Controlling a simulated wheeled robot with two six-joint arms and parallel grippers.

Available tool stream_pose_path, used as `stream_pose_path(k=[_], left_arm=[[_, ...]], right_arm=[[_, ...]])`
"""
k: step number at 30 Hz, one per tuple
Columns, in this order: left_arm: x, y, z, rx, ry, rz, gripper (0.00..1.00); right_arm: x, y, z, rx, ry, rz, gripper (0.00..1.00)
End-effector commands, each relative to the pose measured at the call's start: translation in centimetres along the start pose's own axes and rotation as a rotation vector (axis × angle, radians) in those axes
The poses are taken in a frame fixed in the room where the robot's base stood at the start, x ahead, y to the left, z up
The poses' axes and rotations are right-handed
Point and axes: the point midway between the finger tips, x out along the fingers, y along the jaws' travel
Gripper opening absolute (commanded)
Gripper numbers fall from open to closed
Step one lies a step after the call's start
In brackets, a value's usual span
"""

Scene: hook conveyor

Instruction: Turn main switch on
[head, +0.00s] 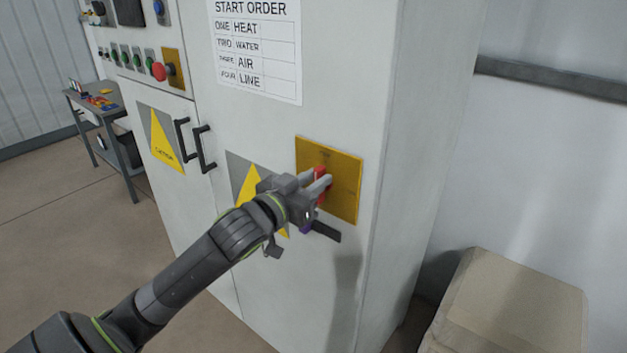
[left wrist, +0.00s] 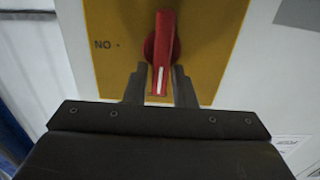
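The main switch is a red rotary handle (head: 321,173) on a yellow plate (head: 343,190) on the cabinet's front. In the left wrist view the red handle (left wrist: 161,60) lies lengthwise between my fingers, its white mark towards the gripper body. The word ON appears upside down to its left on the yellow plate (left wrist: 105,20). My left gripper (head: 320,183) is at the switch, with one finger on each side of the handle. The fingers (left wrist: 159,80) look open, with narrow gaps beside the handle. My right gripper is not in view.
The grey cabinet (head: 345,80) carries a start order sheet (head: 256,50), yellow warning signs (head: 163,140), black door handles (head: 203,148) and a row of buttons. A small table (head: 110,110) stands at the left. A beige box-like object (head: 510,305) stands at lower right.

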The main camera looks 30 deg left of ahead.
Motion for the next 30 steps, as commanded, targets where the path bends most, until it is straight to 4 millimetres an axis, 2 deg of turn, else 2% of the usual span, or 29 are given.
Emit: stream_pose_path(k=[1, 5, 17, 23, 30], left_arm=[[-0.01, 0.00, 0.00, 0.000, 0.000, 0.000, 0.17], [-0.02, 0.00, 0.01, 0.000, 0.000, 0.000, 0.00], [-0.02, 0.11, -0.02, 0.049, 0.000, 0.000, 0.00], [-0.02, 0.38, -0.02, 0.166, 0.000, 0.000, 0.00], [-0.02, 0.82, 0.14, 0.380, 0.000, 0.000, 0.00]], right_arm=[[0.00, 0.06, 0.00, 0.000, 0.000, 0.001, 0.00], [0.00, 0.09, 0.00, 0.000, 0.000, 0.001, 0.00], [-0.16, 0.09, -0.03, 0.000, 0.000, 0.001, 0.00], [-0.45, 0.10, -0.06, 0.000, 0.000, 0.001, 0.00], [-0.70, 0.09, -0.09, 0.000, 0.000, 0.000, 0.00]])
